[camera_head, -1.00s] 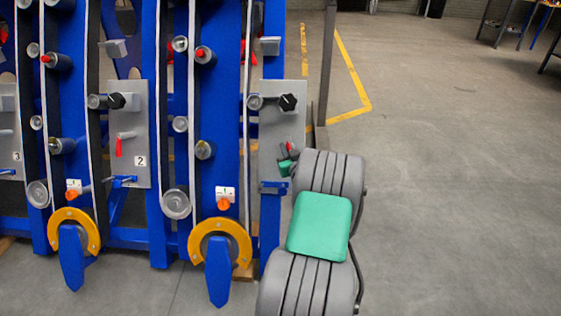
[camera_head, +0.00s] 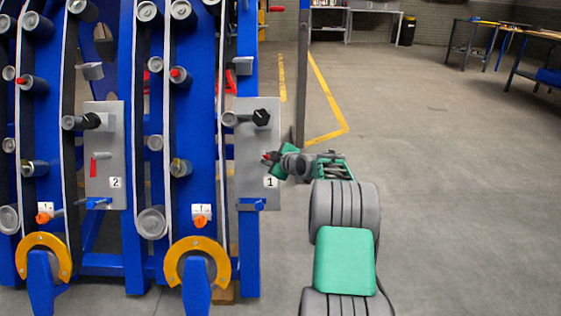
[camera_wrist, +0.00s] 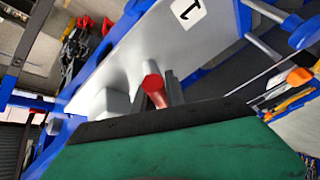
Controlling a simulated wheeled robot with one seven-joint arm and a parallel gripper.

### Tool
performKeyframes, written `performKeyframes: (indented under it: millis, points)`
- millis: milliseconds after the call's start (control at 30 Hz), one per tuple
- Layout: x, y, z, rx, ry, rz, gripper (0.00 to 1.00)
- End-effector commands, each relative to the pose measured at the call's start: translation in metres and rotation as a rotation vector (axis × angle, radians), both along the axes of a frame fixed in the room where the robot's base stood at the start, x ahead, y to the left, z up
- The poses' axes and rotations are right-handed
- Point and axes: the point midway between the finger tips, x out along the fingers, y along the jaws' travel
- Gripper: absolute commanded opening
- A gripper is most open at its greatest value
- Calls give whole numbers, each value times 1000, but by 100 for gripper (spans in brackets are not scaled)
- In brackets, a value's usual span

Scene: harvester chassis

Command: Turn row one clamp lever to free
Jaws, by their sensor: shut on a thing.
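The row one clamp plate (camera_head: 246,145) is an upright grey panel marked 1, at the right end of the blue frame. Its red-tipped clamp lever (camera_head: 265,157) shows below the black knob. My gripper (camera_head: 274,158) is at the lever from the right and is shut on it. In the wrist view the lever's red end (camera_wrist: 153,88) points toward the camera, between dark gripper fingers (camera_wrist: 160,97). Much of the lever is hidden by my gripper, so its exact angle is hard to tell.
The row two plate (camera_head: 103,155) has a red lever (camera_head: 94,167) hanging down. The black knob (camera_head: 261,117) sits just above my gripper, and a blue bracket (camera_head: 251,204) is below. Open floor (camera_head: 450,200) lies to the right.

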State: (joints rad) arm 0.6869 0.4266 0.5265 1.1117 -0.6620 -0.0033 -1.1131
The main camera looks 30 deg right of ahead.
Motion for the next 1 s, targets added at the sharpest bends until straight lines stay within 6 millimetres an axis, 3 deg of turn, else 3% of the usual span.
performKeyframes:
  millis: [767, 800, 1000]
  points:
    - [2, -6, 7, -93, 44, 54, 0]
    - [1, -6, 8, -93, 44, 54, 18]
    - [-1, -9, 6, -91, 47, 49, 34]
